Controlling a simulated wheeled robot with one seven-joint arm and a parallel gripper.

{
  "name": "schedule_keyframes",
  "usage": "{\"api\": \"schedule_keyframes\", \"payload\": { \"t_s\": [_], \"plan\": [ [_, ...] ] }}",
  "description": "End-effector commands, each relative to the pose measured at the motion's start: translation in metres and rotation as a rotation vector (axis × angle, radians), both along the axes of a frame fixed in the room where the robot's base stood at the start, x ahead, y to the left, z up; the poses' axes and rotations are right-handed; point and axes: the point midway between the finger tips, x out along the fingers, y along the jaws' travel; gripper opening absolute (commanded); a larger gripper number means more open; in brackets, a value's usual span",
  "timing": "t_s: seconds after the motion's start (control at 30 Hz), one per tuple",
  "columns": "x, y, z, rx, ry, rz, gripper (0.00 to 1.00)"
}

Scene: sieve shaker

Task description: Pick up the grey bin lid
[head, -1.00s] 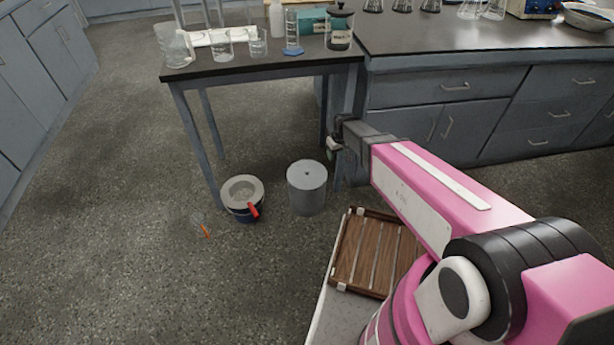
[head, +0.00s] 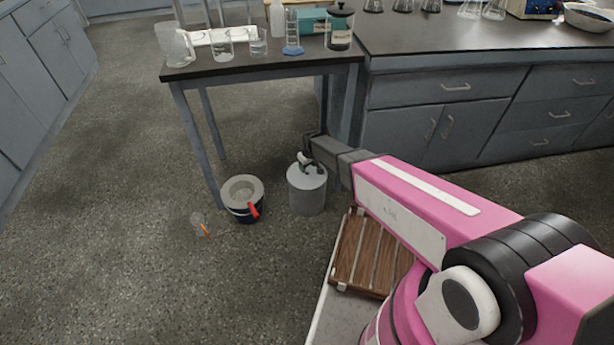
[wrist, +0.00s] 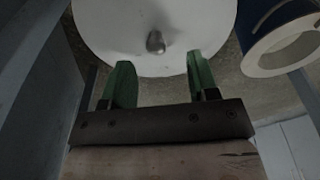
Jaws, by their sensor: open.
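The grey bin lid (head: 297,176) sits on top of the grey cylindrical bin (head: 307,200), on the floor by the table leg. In the wrist view the lid (wrist: 105,25) is a pale disc with a small rounded knob (wrist: 156,42) at its middle. In the wrist view my gripper (wrist: 160,75) is open, with one green finger on each side below the knob in the picture. The knob is not between the fingertips, and nothing is held.
A dark blue bucket (head: 243,212) with a pale rim and red handle stands left of the bin. Table legs (head: 197,150) rise close by. A slatted wooden tray (head: 365,262) lies at lower right. The floor at left is mostly clear.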

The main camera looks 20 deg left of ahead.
Motion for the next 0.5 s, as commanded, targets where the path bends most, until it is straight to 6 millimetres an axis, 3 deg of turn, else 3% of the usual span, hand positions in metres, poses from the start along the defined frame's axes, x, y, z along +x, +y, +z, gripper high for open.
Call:
{"api": "schedule_keyframes", "payload": {
  "t_s": [0.33,0.5],
  "plan": [
    [0.011,0.006,-0.042,-0.001,0.001,0.000,0.54],
    [0.011,0.006,-0.049,0.001,0.000,-0.001,0.54]
  ]
}}
